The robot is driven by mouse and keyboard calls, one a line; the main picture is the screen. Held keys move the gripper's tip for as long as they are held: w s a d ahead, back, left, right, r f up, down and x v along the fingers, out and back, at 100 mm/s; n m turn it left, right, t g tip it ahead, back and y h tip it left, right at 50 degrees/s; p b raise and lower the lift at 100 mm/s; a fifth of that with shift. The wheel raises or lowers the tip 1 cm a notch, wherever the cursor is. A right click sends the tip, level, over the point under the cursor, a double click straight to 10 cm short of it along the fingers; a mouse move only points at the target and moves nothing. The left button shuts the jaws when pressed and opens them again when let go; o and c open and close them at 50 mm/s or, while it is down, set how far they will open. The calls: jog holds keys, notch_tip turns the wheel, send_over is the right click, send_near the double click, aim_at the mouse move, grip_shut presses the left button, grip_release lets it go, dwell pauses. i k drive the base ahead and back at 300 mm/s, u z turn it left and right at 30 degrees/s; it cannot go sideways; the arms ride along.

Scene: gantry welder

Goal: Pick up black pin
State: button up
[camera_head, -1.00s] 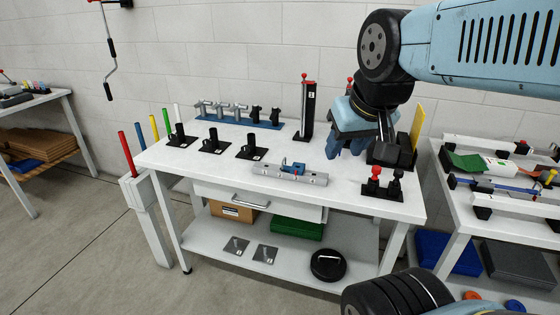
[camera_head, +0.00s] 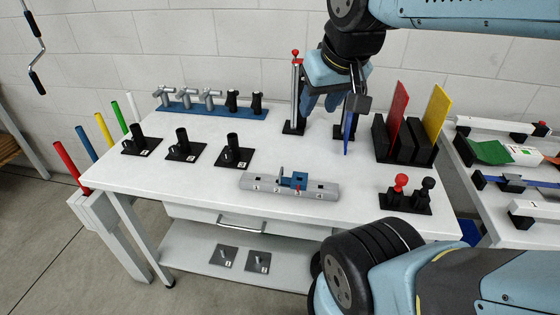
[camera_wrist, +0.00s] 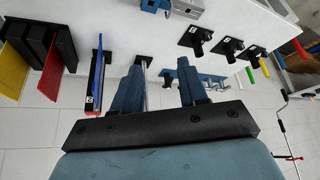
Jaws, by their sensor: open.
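A black ball-topped pin (camera_head: 427,189) stands upright in a small black base (camera_head: 405,203) at the right front of the white table. A red ball-topped pin (camera_head: 401,184) stands beside it in the same base. My gripper (camera_head: 322,104) is open, pointing down over the back of the table, to the left of and behind the black pin and apart from it. In the wrist view, its two blue fingers (camera_wrist: 160,68) are spread with no object clearly held. I cannot make out the black pin in the wrist view.
Behind my gripper is a red-knobbed upright stand (camera_head: 295,90). A blue upright piece (camera_head: 348,130) is close on its right. Red (camera_head: 398,108) and yellow (camera_head: 436,112) plates stand in black holders farther right. A grey numbered block (camera_head: 262,185) lies at the front; table between is clear.

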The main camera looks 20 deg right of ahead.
aim_at(428, 183)
jog(key=z, duration=0.3)
jog(key=k, duration=0.95)
jog(key=z, duration=0.75)
jog(key=i, duration=1)
jog(key=u, duration=0.05)
